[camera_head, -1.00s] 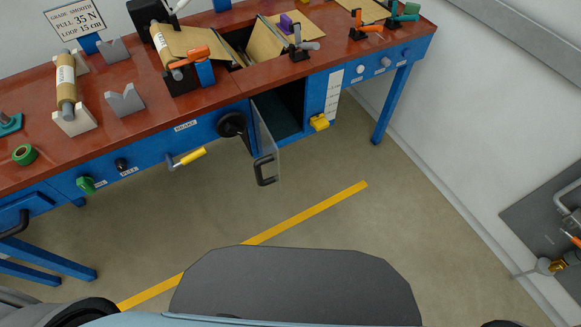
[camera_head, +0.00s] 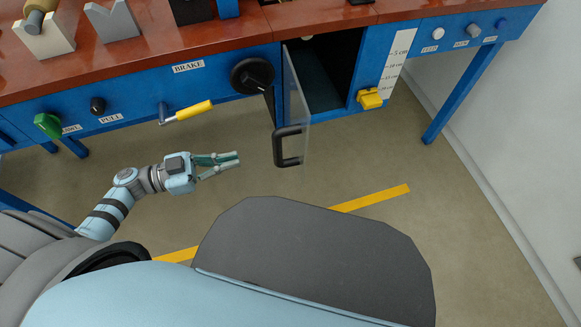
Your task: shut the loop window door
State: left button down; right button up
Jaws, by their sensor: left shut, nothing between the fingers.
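The loop window door (camera_head: 297,97) is a clear panel standing open, swung out toward me from the left side of the opening. Its black handle (camera_head: 287,147) is near the lower free end. The dark loop window compartment (camera_head: 325,75) shows behind it, to the right. My left gripper (camera_head: 238,159) is to the left of the handle, apart from it, pointing right. Its fingers are shut and empty. My right gripper is not in view.
Left of the door, a black knob (camera_head: 252,75) and a yellow-handled crank (camera_head: 190,111) stick out from the blue bench front. A yellow latch (camera_head: 370,98) is right of the opening. Floor below the door is clear.

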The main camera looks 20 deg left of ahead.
aim_at(304, 145)
pick_arm(q)
jog(key=shift+g, duration=0.4)
jog(key=x, duration=0.7)
jog(key=b+x, duration=0.1)
jog(key=x, duration=0.6)
jog(key=shift+w, duration=0.5)
jog(key=shift+d, duration=0.1)
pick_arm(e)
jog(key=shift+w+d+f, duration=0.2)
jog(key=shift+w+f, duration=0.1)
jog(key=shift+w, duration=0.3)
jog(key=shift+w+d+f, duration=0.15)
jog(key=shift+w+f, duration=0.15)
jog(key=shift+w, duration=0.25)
pick_arm(q)
jog(key=shift+w, duration=0.1)
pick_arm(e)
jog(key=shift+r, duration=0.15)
